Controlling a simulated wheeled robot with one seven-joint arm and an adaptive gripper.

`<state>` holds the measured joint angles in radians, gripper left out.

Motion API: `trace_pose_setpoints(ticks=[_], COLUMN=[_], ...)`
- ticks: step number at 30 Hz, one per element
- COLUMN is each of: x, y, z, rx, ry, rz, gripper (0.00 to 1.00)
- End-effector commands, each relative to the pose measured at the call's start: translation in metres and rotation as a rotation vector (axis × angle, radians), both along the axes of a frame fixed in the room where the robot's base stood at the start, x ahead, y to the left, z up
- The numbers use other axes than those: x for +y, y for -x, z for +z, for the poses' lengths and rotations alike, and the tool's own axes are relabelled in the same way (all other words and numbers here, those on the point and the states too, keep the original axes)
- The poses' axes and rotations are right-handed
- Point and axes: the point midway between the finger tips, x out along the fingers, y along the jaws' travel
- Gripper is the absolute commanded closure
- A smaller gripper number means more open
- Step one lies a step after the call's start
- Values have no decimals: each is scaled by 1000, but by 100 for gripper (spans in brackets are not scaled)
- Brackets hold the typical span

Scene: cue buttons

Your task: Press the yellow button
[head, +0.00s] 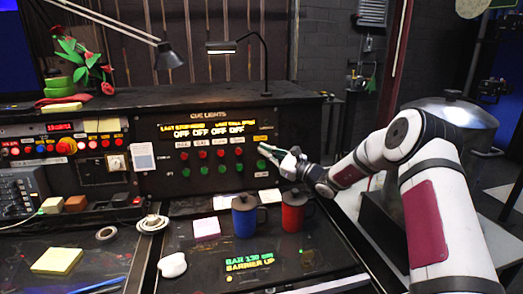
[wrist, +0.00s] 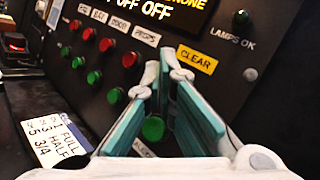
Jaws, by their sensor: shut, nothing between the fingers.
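My gripper (head: 268,149) is shut and empty, in front of the right end of the cue-light panel (head: 218,178). In the wrist view its fingertips (wrist: 168,70) are by the panel face, left of and a little below the yellow CLEAR label (wrist: 197,59). A green button (wrist: 152,128) shows between the fingers, partly hidden. I cannot make out a yellow button in the wrist view. In the head view, a large red knob on a yellow surround (head: 66,146) is on the left panel.
Rows of red (wrist: 107,45) and green buttons (wrist: 94,77) are left of my gripper. A blue mug (head: 244,218) and a red mug (head: 294,213) stand on the desk below it. A desk lamp (head: 240,47) stands above the panel.

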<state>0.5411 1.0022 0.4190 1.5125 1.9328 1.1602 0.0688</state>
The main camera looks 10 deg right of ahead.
Motion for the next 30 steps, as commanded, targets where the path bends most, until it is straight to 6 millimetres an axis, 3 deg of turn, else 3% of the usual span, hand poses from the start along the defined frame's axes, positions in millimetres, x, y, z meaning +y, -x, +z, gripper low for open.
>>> trace_pose_setpoints(ticks=[8,23,30], x=[0,0,0], y=[6,48,50], z=[2,9,7], rx=[1,1,-1], ry=[-1,-1,-1], rz=[0,0,0], gripper=[100,100,100])
